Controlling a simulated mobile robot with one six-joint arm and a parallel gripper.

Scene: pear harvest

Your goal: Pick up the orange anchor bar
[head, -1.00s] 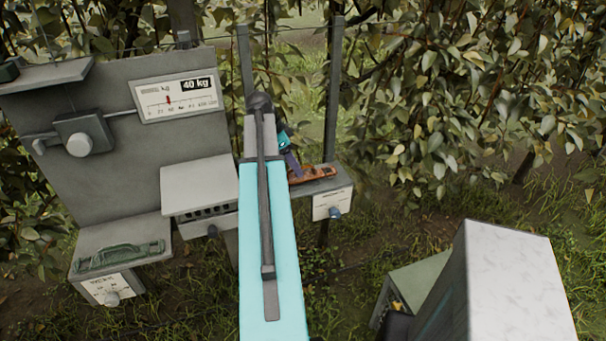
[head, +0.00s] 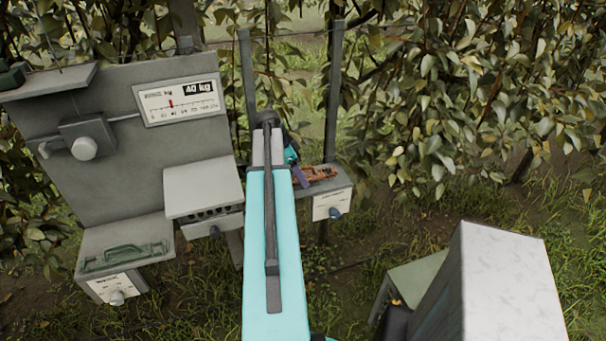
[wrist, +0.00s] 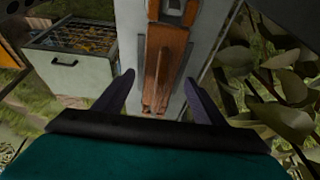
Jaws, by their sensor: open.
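The orange anchor bar (head: 318,175) lies on a small grey shelf (head: 340,186) right of my arm in the head view. In the wrist view the orange anchor bar (wrist: 165,60) runs lengthwise on the pale shelf top, with a raised handle along its middle. My gripper (wrist: 160,92) is open, with one purple finger on each side of the bar's near end. I cannot tell how far above the bar the fingertips are. In the head view my gripper (head: 300,176) shows only partly behind my arm, at the bar's left end.
A grey scale panel with a 40 kg dial (head: 181,100) stands at left. Below it are a pale ledge (head: 203,186) and a shelf holding a green bar (head: 125,256). A greenish box (head: 408,282) sits lower right. Leafy branches (head: 470,90) crowd behind and right.

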